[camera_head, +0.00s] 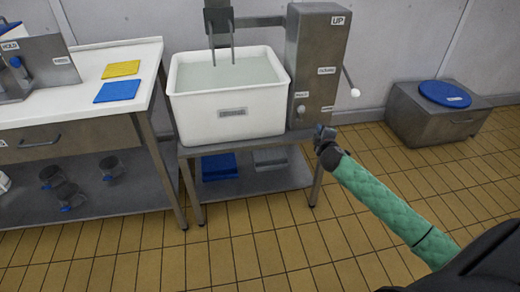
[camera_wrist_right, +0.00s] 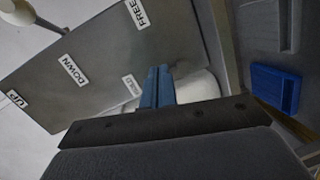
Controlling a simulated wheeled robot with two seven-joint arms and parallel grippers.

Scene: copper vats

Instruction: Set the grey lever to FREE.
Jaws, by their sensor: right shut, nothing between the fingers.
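A grey metal control box (camera_head: 318,60) stands at the right of the white tub; the box also shows in the wrist view (camera_wrist_right: 100,45). A small grey lever (camera_head: 301,110) seems to sit low on its front face, near a HOLD label (camera_wrist_right: 130,82) and a FREE label (camera_wrist_right: 138,13). Its setting is too small to tell, and in the wrist view it does not show clearly. My right gripper (camera_head: 322,133) is shut and empty, just below the box's lower right corner; its blue fingers (camera_wrist_right: 157,86) point towards the box face. My left gripper is out of view.
A long lever with a white ball (camera_head: 355,92) sticks out from the box's right side, near the UP and DOWN labels. The white water-filled tub (camera_head: 195,115) stands on a stand. A blue-lidded box (camera_head: 400,112) is on the floor at right; the tiled floor in front is clear.

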